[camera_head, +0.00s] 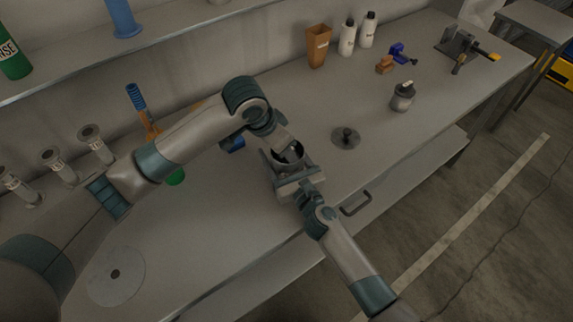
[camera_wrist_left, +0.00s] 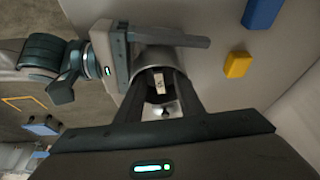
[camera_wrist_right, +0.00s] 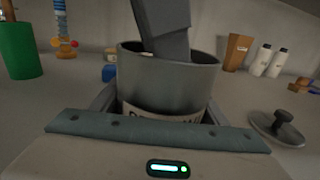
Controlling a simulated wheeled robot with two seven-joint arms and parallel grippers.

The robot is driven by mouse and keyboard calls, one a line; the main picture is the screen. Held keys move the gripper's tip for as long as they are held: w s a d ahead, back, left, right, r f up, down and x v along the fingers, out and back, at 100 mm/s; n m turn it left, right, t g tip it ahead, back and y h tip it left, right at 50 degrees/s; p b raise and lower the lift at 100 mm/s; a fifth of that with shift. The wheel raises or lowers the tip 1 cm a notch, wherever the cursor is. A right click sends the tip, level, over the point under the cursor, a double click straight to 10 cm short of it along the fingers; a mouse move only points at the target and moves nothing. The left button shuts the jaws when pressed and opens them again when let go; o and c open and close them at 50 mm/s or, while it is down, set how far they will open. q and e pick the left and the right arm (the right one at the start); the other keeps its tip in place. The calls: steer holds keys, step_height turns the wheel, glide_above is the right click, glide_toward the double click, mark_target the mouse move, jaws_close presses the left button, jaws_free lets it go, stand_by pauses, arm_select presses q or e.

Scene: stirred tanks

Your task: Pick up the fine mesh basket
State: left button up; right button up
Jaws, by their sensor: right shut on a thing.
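A grey metal pot (camera_wrist_right: 165,85) with a partly hidden label stands on the bench in front of me, its lid off. My right gripper (camera_head: 294,176) is shut on the pot's outside, low on its wall in the right wrist view. My left gripper (camera_wrist_left: 159,84) points down into the pot's mouth, its fingers apart. A small pale tag-like piece (camera_wrist_left: 159,82) shows between these fingers, inside the pot. I cannot tell whether it belongs to the fine mesh basket. The mesh itself is not visible, and most of the pot's inside is hidden.
A round lid with a knob (camera_head: 346,137) lies right of the pot. A closed jar (camera_head: 402,97) stands farther right. An orange-brown beaker (camera_head: 318,46) and white bottles (camera_head: 348,37) stand at the back. A flat disc (camera_head: 115,274) lies at the front left.

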arm_select(q)
steer(key=shift+c, duration=0.3)
jaws_close()
step_height(320, 180, up, 18)
stand_by(0.6)
arm_select(e)
steer(key=o, duration=1.2)
steer(key=shift+s, duration=0.1)
